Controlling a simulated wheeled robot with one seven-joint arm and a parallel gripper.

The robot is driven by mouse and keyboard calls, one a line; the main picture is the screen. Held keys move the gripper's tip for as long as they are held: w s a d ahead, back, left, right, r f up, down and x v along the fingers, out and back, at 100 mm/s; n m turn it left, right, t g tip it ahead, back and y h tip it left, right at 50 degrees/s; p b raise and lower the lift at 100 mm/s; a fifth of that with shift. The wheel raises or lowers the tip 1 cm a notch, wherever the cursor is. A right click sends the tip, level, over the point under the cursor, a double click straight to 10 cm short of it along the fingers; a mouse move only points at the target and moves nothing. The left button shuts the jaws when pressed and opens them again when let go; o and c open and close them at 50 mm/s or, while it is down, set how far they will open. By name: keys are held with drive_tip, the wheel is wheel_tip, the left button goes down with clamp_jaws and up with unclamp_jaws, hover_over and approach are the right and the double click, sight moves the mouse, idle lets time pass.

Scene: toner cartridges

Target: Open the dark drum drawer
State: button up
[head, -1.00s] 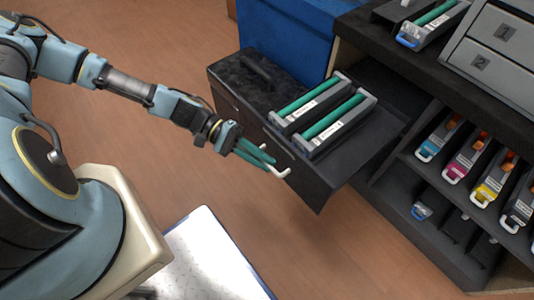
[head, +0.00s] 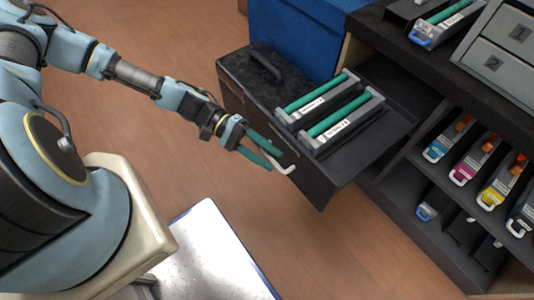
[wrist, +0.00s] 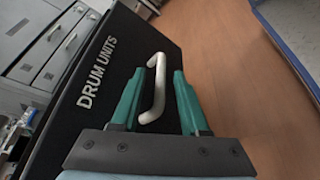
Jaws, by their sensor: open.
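The dark drum drawer (head: 322,192) is pulled well out of the cabinet in the head view. Two drum units with green rollers (head: 322,112) lie in it, beside a black part with a handle. In the wrist view its front (wrist: 110,75) reads "DRUM UNITS". The pale drawer handle (head: 286,168) sticks out from the front; it also shows in the wrist view (wrist: 157,95). My gripper (head: 268,157) is at the handle with its green fingers apart. In the wrist view the handle lies between the fingers (wrist: 158,85), nearer the left one; I cannot tell whether they touch.
The cabinet shelf holds colour cartridges (head: 462,168) at right. Grey drawers (head: 505,50) and another green-roller unit (head: 447,20) stand on top. A blue box (head: 292,32) is behind the drawer. A white plate (head: 215,255) lies in front. Wooden floor is clear between.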

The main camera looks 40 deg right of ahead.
drive_tip(key=b+v, duration=0.1)
drive_tip(key=v, duration=0.9)
drive_tip(key=shift+w+a, duration=0.2)
drive_tip(key=shift+w, duration=0.2)
drive_tip(key=shift+a, duration=0.1)
drive_tip(key=w+a+r+n+t+y, duration=0.2)
drive_tip(key=w+a+r+t, duration=0.45)
drive_tip(key=a, duration=0.25)
drive_tip(key=w+a+r+n+t+y, duration=0.25)
drive_tip(key=w+a+r+t, duration=0.35)
drive_tip(key=a, duration=0.4)
drive_tip(key=w+a+r+n+t+p, duration=0.1)
drive_tip(key=a+r+p, duration=0.1)
drive_tip(key=r+p, duration=0.5)
drive_tip(key=w+a+r+t+p, duration=0.1)
drive_tip(key=r+p, duration=0.6)
drive_tip(key=r, duration=0.8)
drive_tip(key=a+t, duration=0.1)
drive_tip(key=a, duration=0.1)
drive_tip(key=shift+w+a+r+n, duration=0.25)
drive_tip(key=shift+w+a+n, duration=0.05)
drive_tip(key=shift+w+n, duration=0.1)
